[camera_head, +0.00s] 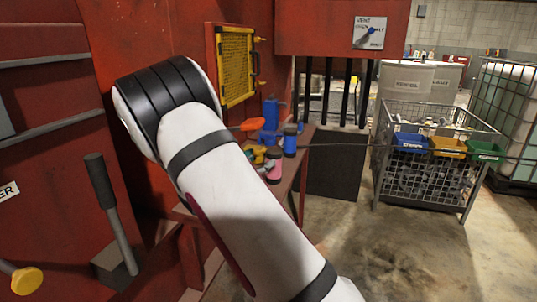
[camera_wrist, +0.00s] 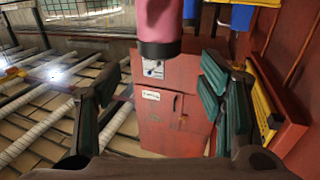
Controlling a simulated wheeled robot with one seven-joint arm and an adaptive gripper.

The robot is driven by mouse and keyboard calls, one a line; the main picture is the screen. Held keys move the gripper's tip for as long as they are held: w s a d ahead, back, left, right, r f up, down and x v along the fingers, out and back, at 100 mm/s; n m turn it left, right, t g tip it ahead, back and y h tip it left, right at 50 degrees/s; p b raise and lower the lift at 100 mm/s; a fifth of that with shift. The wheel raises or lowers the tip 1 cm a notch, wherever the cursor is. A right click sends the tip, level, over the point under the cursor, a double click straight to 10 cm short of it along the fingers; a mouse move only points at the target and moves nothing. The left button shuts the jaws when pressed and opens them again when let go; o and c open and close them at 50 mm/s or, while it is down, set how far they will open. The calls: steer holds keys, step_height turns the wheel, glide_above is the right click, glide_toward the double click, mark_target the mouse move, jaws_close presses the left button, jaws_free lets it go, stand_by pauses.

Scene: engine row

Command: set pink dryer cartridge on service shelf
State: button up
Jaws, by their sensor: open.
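The pink dryer cartridge (camera_head: 274,171), with a dark end cap, stands on a red-brown shelf (camera_head: 286,187) beside the red machine. In the wrist view the pink cartridge (camera_wrist: 160,22) shows at the top middle, its dark cap pointing down the picture and its other end cut off. My gripper (camera_wrist: 160,88) is open and empty, with its fingers spread left and right; the cartridge appears beyond the fingertips. In the head view my white arm crosses the middle and my gripper is not visible. I cannot tell whether this shelf is the service shelf.
Blue cartridges (camera_head: 290,140) and (camera_head: 270,113) a blue pump-like part stand close behind the pink one, with an orange handle (camera_head: 252,124) nearby. A yellow grille panel (camera_head: 236,66) hangs above. A wire cage (camera_head: 430,165) stands right; the floor before it is clear.

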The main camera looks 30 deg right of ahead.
steer(key=shift+v, duration=2.1)
